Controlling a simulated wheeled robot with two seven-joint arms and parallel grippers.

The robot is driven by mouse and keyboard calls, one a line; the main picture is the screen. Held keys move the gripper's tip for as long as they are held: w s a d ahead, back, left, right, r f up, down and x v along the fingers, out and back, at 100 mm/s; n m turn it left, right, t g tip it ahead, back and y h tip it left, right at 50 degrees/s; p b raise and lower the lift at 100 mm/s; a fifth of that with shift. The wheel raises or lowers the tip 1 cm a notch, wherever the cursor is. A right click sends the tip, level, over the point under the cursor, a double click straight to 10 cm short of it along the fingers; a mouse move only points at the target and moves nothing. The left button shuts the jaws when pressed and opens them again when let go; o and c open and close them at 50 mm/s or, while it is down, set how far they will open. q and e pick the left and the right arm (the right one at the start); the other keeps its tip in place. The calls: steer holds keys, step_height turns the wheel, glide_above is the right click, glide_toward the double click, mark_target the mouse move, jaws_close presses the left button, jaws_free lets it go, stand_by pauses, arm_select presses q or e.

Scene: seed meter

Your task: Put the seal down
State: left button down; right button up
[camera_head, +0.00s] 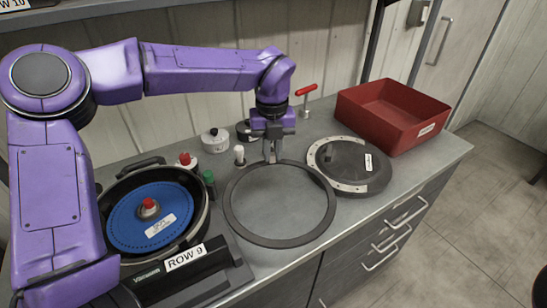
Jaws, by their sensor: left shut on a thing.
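The seal is a large, thin dark grey ring (236,224) in the middle of the head view, over the grey bench top. My left gripper (272,158) points down at its far edge and is shut on the ring there. The ring looks roughly level. I cannot tell whether it touches the bench or is slightly above it. The bench shows through its centre. My right gripper is not in view.
A seed meter housing with a blue disc (125,222) stands at left, labelled ROW 9. A dark round cover (368,178) lies right of the ring. A red bin (400,118) is at back right. Small knobs (215,140) stand behind the ring. The bench's front edge is close.

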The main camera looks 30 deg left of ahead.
arm_select(q)
steer(key=w+a+f, duration=0.1)
steer(key=f, duration=0.1)
steer(key=w+a+f+p, duration=0.1)
steer(key=w+f, duration=0.1)
steer(key=w+f+p, duration=0.1)
steer(key=w+f, duration=0.1)
steer(key=shift+w+a+f, duration=0.15)
steer(key=shift+w+a, duration=0.1)
steer(key=shift+a, duration=0.15)
step_height(320, 180, down, 3)
steer(key=shift+f+p, duration=0.1)
steer(key=shift+p, duration=0.2)
steer(key=shift+f, duration=0.1)
steer(key=c, duration=1.1)
jaws_free()
steer(key=shift+r, duration=0.35)
step_height(320, 180, up, 12)
steer(key=b, duration=0.1)
steer(key=shift+f+b, duration=0.2)
steer(key=shift+b, duration=0.2)
